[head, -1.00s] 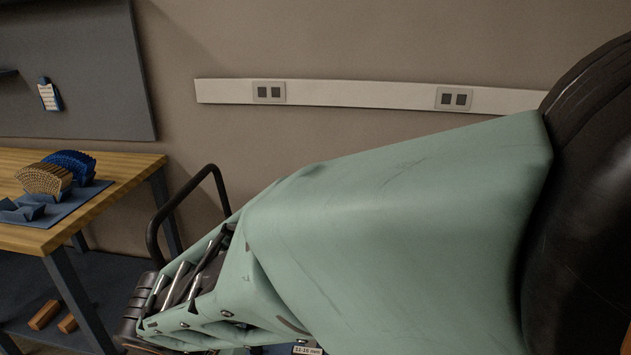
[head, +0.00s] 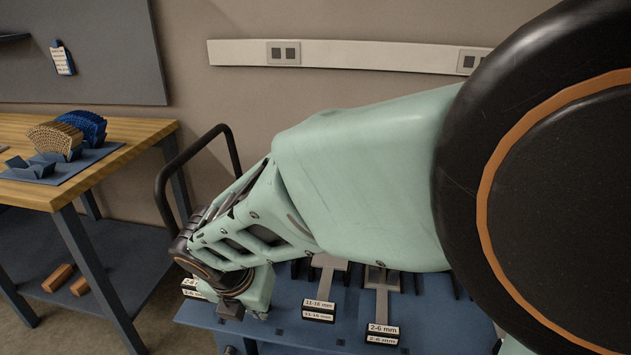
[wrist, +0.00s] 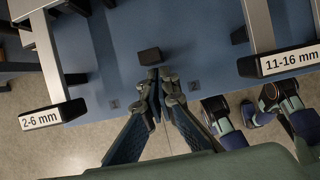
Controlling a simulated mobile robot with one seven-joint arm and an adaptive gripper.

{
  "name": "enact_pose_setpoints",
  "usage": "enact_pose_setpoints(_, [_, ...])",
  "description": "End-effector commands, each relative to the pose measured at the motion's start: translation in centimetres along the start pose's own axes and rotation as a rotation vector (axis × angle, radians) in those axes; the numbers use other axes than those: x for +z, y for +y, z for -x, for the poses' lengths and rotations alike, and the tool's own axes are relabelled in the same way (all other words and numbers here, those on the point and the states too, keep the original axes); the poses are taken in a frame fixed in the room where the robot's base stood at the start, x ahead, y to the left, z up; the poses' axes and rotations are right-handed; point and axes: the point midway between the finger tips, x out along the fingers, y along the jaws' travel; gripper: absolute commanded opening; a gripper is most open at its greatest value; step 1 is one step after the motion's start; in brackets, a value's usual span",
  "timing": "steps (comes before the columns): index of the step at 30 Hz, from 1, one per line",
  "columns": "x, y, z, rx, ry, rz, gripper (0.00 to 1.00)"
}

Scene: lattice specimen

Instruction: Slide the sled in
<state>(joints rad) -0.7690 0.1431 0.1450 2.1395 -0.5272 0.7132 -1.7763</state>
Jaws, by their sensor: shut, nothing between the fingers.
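Sleds with pale grey bars and black labelled front blocks sit on a blue bench top. Another label (head: 194,288), partly hidden by my gripper, is at left. In the wrist view, a 2-6 mm sled (wrist: 52,115) is at left and an 11-16 mm sled (wrist: 283,61) at right. My gripper (wrist: 160,78) is shut and empty in the gap between them, touching neither sled.
A small dark block (wrist: 150,56) on the blue bench (head: 275,335) lies just beyond the fingertips. A black hoop handle (head: 165,185) rises behind my wrist. A wooden table (head: 140,135) with blue and tan fan-shaped lattice pieces (head: 75,132) stands at left.

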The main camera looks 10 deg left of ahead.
Motion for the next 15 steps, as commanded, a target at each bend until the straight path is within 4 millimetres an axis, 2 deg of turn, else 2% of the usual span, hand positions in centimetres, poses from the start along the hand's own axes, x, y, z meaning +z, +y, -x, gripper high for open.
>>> enact_pose_setpoints(15, [0.74, -0.11, -0.21, -0.003, 0.002, -0.002, 0.00])
